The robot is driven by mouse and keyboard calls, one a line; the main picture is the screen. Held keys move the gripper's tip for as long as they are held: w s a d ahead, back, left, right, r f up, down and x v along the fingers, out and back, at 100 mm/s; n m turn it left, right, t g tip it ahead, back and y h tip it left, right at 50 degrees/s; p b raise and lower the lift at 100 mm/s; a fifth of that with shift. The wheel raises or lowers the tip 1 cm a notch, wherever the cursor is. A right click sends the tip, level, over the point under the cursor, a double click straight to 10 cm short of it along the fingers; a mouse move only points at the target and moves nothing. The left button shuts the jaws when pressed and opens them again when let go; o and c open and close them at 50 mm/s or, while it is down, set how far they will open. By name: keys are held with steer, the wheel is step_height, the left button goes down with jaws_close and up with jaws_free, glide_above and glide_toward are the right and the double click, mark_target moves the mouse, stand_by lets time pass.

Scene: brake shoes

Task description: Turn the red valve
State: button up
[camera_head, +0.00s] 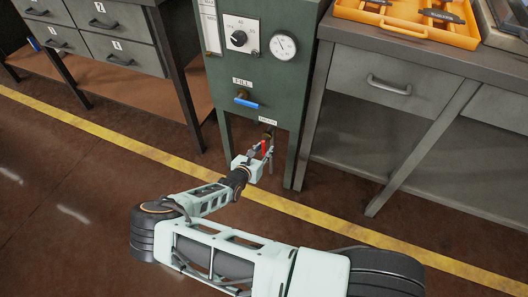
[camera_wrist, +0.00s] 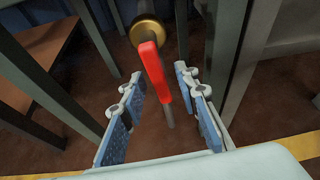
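The red valve handle (camera_head: 264,147) is at the bottom of the green cabinet (camera_head: 265,80), under a small label. In the wrist view the red handle (camera_wrist: 154,72) hangs down and slants a little to the right from a brass fitting (camera_wrist: 149,30). My gripper (camera_head: 258,154) is at the handle's height in front of the cabinet. In the wrist view my gripper (camera_wrist: 160,98) is open, with one blue-padded finger on each side of the handle's lower end.
A blue-handled valve (camera_head: 246,102) sits above the red one, below a gauge (camera_head: 283,46) and a dial (camera_head: 238,38). Cabinet legs stand on both sides of my gripper. A workbench with an orange tray (camera_head: 408,30) is at right, drawers (camera_head: 120,50) at left. The floor in front is clear.

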steer(key=shift+w+d, duration=0.1)
steer(key=shift+w, duration=0.05)
steer(key=shift+c, duration=0.3)
jaws_close()
